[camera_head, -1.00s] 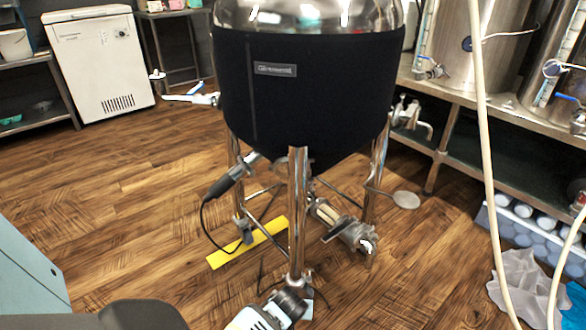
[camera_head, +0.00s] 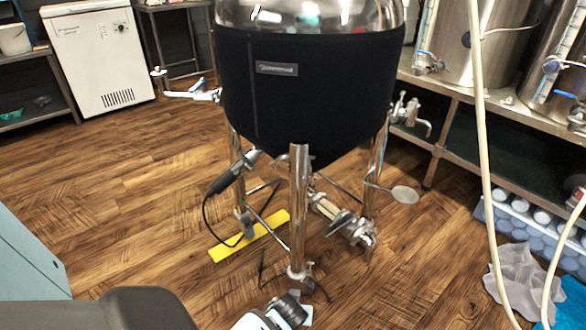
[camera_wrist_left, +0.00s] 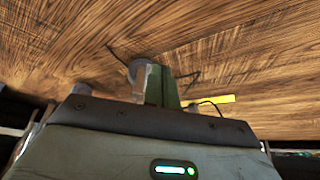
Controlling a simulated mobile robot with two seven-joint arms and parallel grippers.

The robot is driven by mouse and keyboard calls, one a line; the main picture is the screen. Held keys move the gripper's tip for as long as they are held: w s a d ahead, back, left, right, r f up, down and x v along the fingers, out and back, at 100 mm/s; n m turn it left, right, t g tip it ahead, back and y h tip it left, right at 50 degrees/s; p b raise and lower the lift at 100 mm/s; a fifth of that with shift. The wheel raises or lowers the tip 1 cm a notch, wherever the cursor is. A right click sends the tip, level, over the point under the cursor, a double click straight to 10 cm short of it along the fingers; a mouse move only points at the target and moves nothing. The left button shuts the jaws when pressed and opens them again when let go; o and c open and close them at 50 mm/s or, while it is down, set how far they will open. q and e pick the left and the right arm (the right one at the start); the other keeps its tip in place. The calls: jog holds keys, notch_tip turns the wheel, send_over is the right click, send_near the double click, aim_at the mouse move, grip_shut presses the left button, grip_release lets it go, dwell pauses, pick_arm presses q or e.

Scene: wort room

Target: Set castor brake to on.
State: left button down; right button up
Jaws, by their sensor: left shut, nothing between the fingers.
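The black-jacketed steel vessel (camera_head: 315,95) stands on steel legs in the middle of the head view. Its front leg (camera_head: 298,205) ends in a small castor foot (camera_head: 297,273) near the floor. The brake lever and its setting are too small to tell. My left arm comes in at the bottom, and its wrist end (camera_head: 284,312) is just in front of and below that foot. In the left wrist view my left gripper (camera_wrist_left: 154,85) is shut and empty, close to a round grey part (camera_wrist_left: 138,68) that looks like the foot. Whether they touch is unclear. My right gripper is not in view.
A yellow strip (camera_head: 250,236) lies on the floor behind the front leg. A black cable hangs from a probe (camera_head: 224,181) at the vessel's left. A pale hose (camera_head: 482,150) runs down the right side, near a crate (camera_head: 510,225). The wooden floor at left is clear.

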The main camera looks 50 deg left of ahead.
pick_arm(q)
jog(key=shift+r, duration=0.1)
jog(key=p+v, duration=0.5)
jog(key=v, duration=0.2)
jog(key=shift+r, duration=0.25)
jog(key=shift+d, duration=0.1)
dwell(0.3)
